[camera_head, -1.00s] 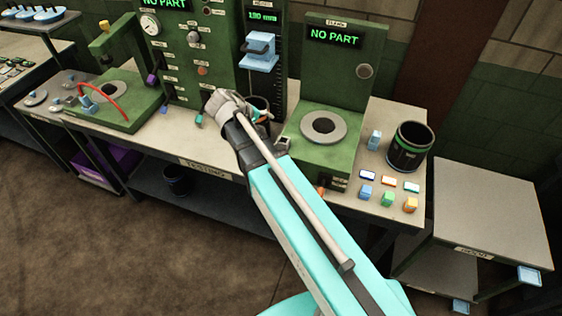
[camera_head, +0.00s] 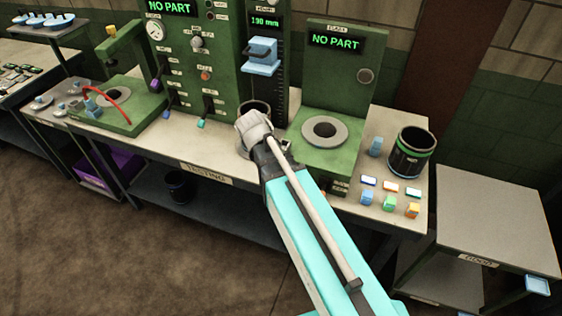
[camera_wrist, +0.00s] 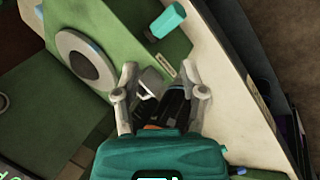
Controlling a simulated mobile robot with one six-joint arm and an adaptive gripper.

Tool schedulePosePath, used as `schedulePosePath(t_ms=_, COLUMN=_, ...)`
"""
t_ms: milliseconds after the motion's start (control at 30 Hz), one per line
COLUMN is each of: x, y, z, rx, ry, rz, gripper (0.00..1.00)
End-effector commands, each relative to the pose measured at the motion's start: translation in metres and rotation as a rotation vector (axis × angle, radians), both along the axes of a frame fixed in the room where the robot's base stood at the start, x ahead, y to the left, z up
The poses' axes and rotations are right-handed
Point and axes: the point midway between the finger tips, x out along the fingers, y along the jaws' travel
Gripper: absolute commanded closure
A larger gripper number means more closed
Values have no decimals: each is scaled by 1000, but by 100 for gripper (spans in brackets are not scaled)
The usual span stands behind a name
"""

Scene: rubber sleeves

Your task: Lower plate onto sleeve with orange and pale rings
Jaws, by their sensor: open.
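The pale blue plate (camera_head: 262,67) is on the dark upright slide under the "190 mm" display. It hangs well above the bench. Below it the dark rim of a sleeve (camera_head: 256,106) shows behind my wrist; the wrist covers the rest, so its rings cannot be read. My gripper (camera_head: 253,129) is just in front of this sleeve, below the plate and apart from it. The head view hides its fingertips. In the wrist view my gripper (camera_wrist: 160,70) has its two fingers apart. Dark parts and a bit of orange show between them, unclear what.
The right-hand green station (camera_head: 340,160) with a grey ring reads "NO PART". A dark sleeve with a green ring (camera_head: 411,153) stands at the bench's right end, near small coloured blocks (camera_head: 390,203). The panel with levers (camera_head: 198,70) is left of the slide.

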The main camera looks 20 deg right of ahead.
Motion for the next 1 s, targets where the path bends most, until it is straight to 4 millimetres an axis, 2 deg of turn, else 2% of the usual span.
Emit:
schedulePosePath(t_ms=667, x=3, y=-1, z=2, rx=-4, ry=-7, rz=4, gripper=46)
schedulePosePath(t_ms=767, x=13, y=-2, z=11, rx=-35, ry=-29, rz=25, gripper=46)
schedulePosePath(t_ms=867, x=31, y=-2, z=26, rx=-91, ry=-72, rz=66, gripper=46)
schedulePosePath(t_ms=1000, x=68, y=1, z=60, rx=-214, ry=-157, rz=160, gripper=46)
